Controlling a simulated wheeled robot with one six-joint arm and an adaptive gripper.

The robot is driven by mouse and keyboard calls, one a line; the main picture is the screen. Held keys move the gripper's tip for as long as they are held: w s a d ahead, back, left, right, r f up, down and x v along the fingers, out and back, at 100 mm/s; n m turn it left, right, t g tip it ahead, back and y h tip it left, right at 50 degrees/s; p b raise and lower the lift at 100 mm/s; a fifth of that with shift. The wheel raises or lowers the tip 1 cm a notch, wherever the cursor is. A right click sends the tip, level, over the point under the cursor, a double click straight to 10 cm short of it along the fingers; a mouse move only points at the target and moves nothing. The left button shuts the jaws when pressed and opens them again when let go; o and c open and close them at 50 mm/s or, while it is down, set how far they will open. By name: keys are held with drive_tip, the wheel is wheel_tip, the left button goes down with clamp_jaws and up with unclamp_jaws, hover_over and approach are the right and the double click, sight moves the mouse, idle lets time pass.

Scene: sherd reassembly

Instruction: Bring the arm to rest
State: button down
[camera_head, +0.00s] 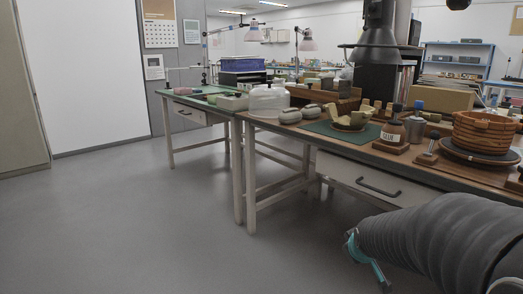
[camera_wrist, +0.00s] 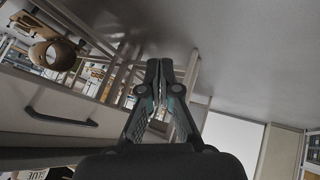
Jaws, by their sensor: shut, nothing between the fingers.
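My arm, in a grey ribbed sleeve, reaches in from the lower right in the head view. It is in front of the workbench (camera_head: 350,143) and below the level of its top. Part of my gripper, with a teal piece, shows at the sleeve's left end in the head view; its fingertips are not clear there. In the wrist view my gripper (camera_wrist: 159,70) has its two dark fingers together with nothing between them. The bench drawer with its dark handle (camera_wrist: 62,118) is to the left in the wrist view.
A second bench with a green top (camera_head: 203,98) stands farther back. The grey floor (camera_head: 150,220) at left is clear.

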drive_tip(key=s+a+r+m+p, duration=0.1)
drive_tip(key=s+r, duration=0.3)
drive_tip(key=s, duration=0.4)
drive_tip(key=s+a+r+m+g+y+p, duration=0.1)
drive_tip(key=s+a+r+m+p, duration=0.1)
drive_tip(key=s, duration=0.6)
drive_tip(key=s+a+r+m+g+p, duration=0.1)
drive_tip(key=s+a+r+p, duration=0.2)
drive_tip(key=s+a+r, duration=0.2)
drive_tip(key=s+r, duration=0.2)
drive_tip(key=s, duration=0.2)
drive_tip(key=shift+a+r+m+y+p, duration=0.2)
drive_tip(key=shift+r+m+y+p, duration=0.1)
drive_tip(key=shift+r+p, duration=0.1)
